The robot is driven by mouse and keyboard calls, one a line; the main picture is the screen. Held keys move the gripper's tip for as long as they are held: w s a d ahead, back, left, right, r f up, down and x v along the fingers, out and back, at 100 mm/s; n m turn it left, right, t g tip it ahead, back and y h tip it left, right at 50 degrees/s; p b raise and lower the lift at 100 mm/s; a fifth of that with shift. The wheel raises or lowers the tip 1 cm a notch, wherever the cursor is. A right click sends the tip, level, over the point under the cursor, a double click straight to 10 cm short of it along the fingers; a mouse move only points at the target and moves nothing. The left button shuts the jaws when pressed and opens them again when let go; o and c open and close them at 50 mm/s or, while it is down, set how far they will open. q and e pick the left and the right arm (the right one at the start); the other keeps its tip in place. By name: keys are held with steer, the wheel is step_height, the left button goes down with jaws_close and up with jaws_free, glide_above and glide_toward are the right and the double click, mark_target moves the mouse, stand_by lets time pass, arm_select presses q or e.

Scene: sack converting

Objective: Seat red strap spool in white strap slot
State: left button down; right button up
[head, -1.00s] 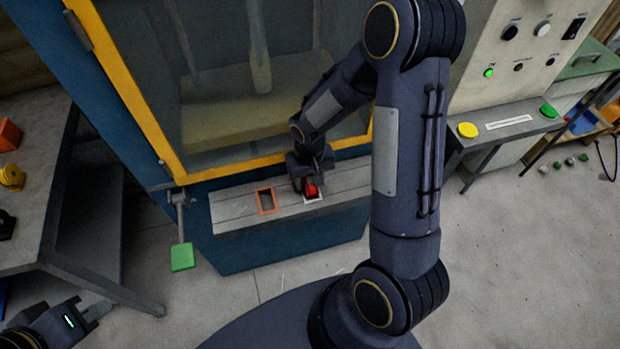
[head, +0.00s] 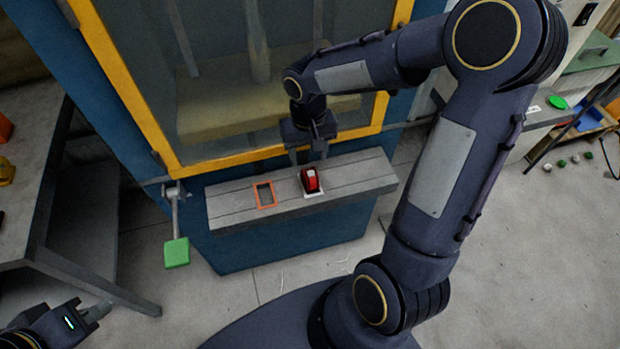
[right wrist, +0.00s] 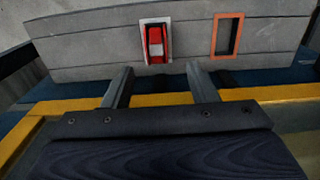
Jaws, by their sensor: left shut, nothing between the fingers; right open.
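The red strap spool (head: 310,179) sits at the white strap slot (head: 313,195) on the grey shelf. In the right wrist view the spool (right wrist: 156,44) lies within the white frame (right wrist: 143,38), with red and pale parts showing. How deep it sits I cannot tell. My right gripper (head: 309,162) is open and empty, behind and above the spool and apart from it. In the right wrist view its two fingers (right wrist: 158,80) are spread wide, short of the spool. My left gripper (head: 103,308) is shut and empty at the lower left, away from the shelf.
An empty orange-framed slot (head: 264,195) is left of the white one. A machine with a yellow-framed window (head: 130,105) rises behind the shelf (head: 355,176). A green paddle (head: 177,252) hangs at the shelf's left. A grey table (head: 38,150) stands far left.

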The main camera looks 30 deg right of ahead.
mark_target(310, 171)
steer(key=f, duration=0.8)
steer(key=shift+d+f+b, duration=0.2)
steer(key=shift+d+b, duration=0.05)
steer(key=shift+b, duration=0.05)
steer(key=shift+c, duration=0.4)
jaws_close()
